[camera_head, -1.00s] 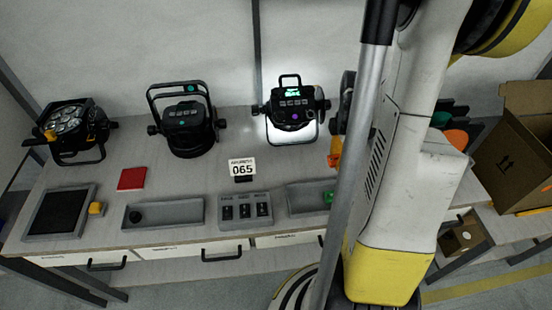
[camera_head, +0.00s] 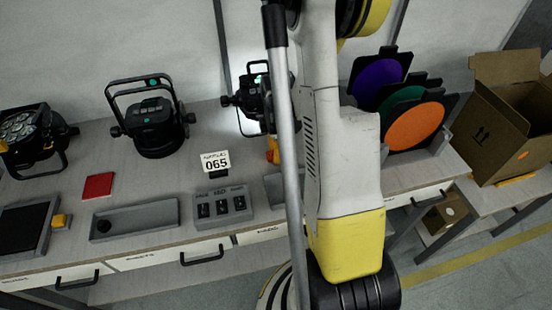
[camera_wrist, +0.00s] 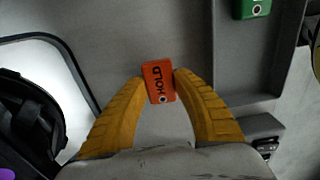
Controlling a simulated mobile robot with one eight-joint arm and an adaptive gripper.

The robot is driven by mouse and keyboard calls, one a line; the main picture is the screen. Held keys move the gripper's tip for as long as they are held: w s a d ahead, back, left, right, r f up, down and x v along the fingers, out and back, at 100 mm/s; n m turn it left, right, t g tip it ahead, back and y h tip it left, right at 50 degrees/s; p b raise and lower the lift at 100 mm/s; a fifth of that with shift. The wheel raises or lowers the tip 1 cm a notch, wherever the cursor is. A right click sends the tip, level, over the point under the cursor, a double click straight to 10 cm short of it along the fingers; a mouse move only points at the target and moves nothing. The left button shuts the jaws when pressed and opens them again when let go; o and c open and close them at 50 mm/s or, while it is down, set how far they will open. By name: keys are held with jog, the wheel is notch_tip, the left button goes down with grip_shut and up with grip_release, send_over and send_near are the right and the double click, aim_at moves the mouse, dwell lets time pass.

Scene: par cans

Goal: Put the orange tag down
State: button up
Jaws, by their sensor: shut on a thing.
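The orange tag (camera_wrist: 158,82), marked HOLD, is between the two yellow fingertips of my gripper (camera_wrist: 159,84) in the wrist view. My gripper is shut on it, one finger against each side. Behind the tag is a plain grey surface; I cannot tell whether the tag touches it.
A grey tray (camera_wrist: 290,60) with a green tag (camera_wrist: 250,8) is at the right in the wrist view. In the head view stand par cans (camera_head: 150,128), a 065 sign (camera_head: 216,162), a switch box (camera_head: 222,206) and an open cardboard box (camera_head: 500,140).

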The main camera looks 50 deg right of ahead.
jog(key=shift+f, duration=0.7)
jog(key=shift+f, duration=0.15)
jog(key=o, duration=0.9)
notch_tip(320, 180, up, 12)
jog(key=p, duration=0.5)
jog(key=s+a+r+m+t, duration=0.1)
jog(key=a+r+m, duration=0.3)
jog(key=a, duration=0.4)
jog(key=s+a+r+m+t, duration=0.2)
jog(key=a+r, duration=0.4)
jog(key=a, duration=0.3)
jog(key=s+a+r+m+t, duration=0.2)
jog(key=a+r+m+t, duration=0.2)
jog(key=a, duration=0.4)
jog(key=shift+s+a+r+m, duration=0.15)
jog(key=shift+r+m, duration=0.25)
jog(key=shift+r, duration=0.05)
jog(key=shift+s+a+r+m, duration=0.1)
jog(key=shift+r+m, duration=0.3)
jog(key=shift+r, duration=0.05)
